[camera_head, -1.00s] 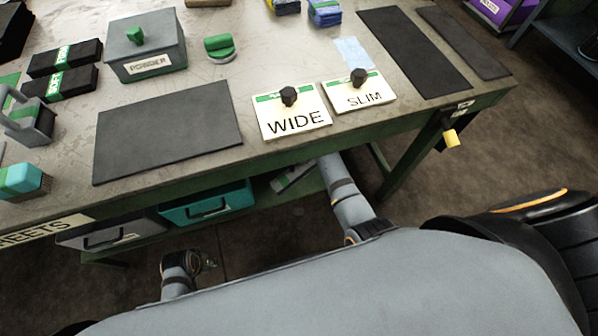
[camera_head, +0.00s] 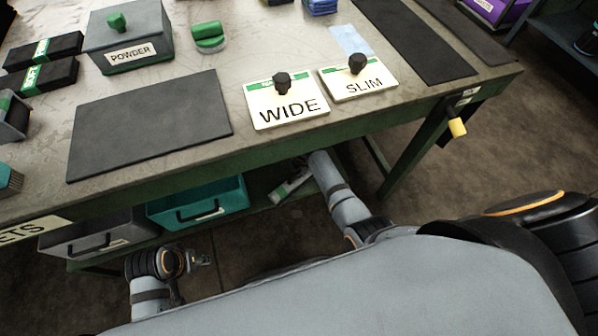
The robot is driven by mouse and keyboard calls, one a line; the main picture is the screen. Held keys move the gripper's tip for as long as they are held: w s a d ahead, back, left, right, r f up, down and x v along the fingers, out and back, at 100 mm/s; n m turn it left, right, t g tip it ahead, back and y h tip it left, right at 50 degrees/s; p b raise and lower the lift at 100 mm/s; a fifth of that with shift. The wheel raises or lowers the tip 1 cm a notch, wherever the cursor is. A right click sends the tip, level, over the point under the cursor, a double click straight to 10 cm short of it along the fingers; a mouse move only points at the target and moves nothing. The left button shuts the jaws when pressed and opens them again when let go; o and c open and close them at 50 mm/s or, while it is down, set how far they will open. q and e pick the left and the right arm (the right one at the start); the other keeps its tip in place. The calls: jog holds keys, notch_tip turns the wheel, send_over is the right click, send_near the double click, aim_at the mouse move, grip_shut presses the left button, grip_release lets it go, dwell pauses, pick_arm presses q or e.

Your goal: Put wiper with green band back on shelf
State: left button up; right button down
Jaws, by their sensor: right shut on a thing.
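My right arm reaches under the bench front from below. Its gripper (camera_head: 302,174) is small and partly covered by the arm and bench edge. It is shut on a pale item with a green mark, apparently the wiper with green band (camera_head: 289,188), held low beside the teal drawer. Whether the wiper touches the green lower shelf (camera_head: 257,204) cannot be told. My left gripper (camera_head: 203,260) shows only as a small dark tip below the drawers, and its jaws cannot be made out.
A teal drawer box (camera_head: 233,194) and a grey one (camera_head: 125,233) sit under the workbench (camera_head: 270,150). WIDE (camera_head: 262,97) and SLIM (camera_head: 385,75) plates, a POWDER box (camera_head: 105,45) and a dark mat (camera_head: 150,125) lie on top. A yellow-handled fitting (camera_head: 457,127) hangs at the right corner.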

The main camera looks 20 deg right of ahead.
jog(key=shift+f, duration=0.1)
jog(key=c, duration=1.4)
grip_release()
jog(key=shift+o, duration=0.2)
